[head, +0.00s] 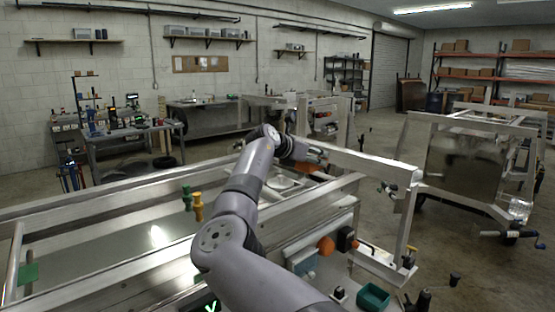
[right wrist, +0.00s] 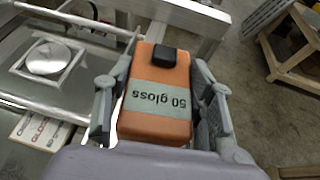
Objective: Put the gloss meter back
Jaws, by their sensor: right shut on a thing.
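The gloss meter (right wrist: 155,127) is an orange block with a black knob at its far end and a pale band reading "50 gloss", upside down in the right wrist view. My right gripper (right wrist: 158,95) is shut on it, with a grey finger along each side. In the head view my right gripper (head: 314,154) is far out over the aluminium trailer frame, and the meter is hard to make out there. A square pale plate with a round metal disc (right wrist: 48,58) lies to the left of the meter in the right wrist view. My left gripper is not in view.
A printed card (right wrist: 42,130) lies on the trailer below the disc. An aluminium rail (head: 365,165) runs just beyond my right gripper. An orange ball (head: 326,245) and a green bin (head: 373,297) are at the near right. A cluttered cart (head: 125,135) stands at the back left.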

